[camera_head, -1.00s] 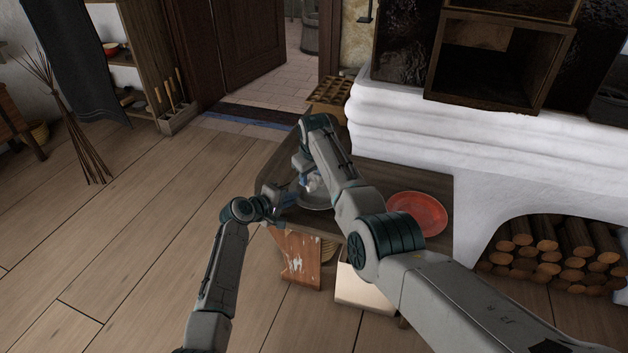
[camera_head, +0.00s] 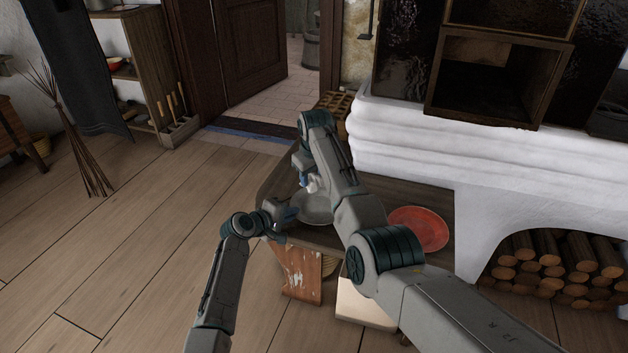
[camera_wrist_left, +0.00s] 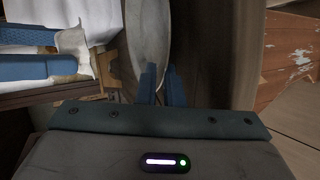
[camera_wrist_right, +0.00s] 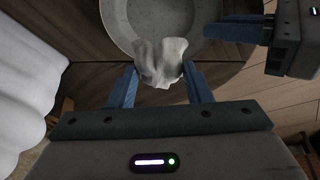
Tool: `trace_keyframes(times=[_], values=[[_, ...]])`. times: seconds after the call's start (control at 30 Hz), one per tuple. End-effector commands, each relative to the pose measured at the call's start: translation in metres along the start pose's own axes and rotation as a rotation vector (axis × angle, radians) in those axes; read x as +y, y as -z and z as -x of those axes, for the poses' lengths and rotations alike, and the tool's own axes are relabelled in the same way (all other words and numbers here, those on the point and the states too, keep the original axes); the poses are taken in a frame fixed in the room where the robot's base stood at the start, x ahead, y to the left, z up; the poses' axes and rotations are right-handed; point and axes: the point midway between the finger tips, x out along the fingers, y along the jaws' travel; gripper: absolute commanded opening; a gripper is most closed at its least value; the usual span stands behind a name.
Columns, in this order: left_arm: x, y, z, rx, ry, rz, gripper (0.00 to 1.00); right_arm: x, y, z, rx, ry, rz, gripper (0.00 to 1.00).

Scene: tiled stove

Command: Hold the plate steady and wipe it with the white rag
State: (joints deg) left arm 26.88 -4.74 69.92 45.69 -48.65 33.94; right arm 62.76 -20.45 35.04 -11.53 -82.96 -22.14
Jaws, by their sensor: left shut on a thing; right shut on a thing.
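A grey plate (camera_head: 318,210) rests on a dark wooden bench. My left gripper (camera_head: 286,221) is shut on its rim at the near left. The left wrist view shows the plate (camera_wrist_left: 148,35) edge-on at my left fingertips (camera_wrist_left: 162,85). My right gripper (camera_head: 307,182) is above the plate's far side, shut on the white rag (camera_wrist_right: 160,60). The crumpled rag bulges between the right fingers and overlaps the plate's rim (camera_wrist_right: 118,25) in the right wrist view. Whether it presses on the plate I cannot tell. My right forearm hides part of the plate in the head view.
A red plate (camera_head: 418,230) lies on the bench to the right. The white stove (camera_head: 440,140) rises behind it, with stacked logs (camera_head: 555,262) in a niche. A wooden crate (camera_head: 333,107) stands beyond. Open plank floor lies to the left.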

Motion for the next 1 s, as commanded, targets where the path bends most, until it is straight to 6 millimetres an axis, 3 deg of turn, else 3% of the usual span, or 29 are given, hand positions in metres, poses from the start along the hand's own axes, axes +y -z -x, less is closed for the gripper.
trace_keyframes(times=[0.07, 0.23, 0.73, 0.87, 1.0], values=[[-0.002, 0.0, 0.0, -0.001, 0.004, 0.002, 0.0, 0.0, 0.0, 0.0, 0.0, 0.0, 0.0, 0.23], [-0.002, 0.0, 0.0, -0.001, 0.004, 0.001, 0.33, 0.0, 0.0, 0.0, 0.0, 0.0, 0.0, 0.23], [-0.008, -0.001, 0.003, -0.002, 0.012, 0.003, 0.33, 0.0, 0.0, -0.001, 0.0, 0.0, 0.0, 0.23], [-0.008, 0.0, 0.016, 0.0, 0.011, 0.001, 0.33, 0.0, 0.0, -0.001, 0.0, 0.0, 0.0, 0.23], [-0.006, 0.0, 0.041, 0.001, 0.009, -0.001, 0.33, 0.0, 0.0, -0.001, 0.0, 0.0, 0.0, 0.23]])
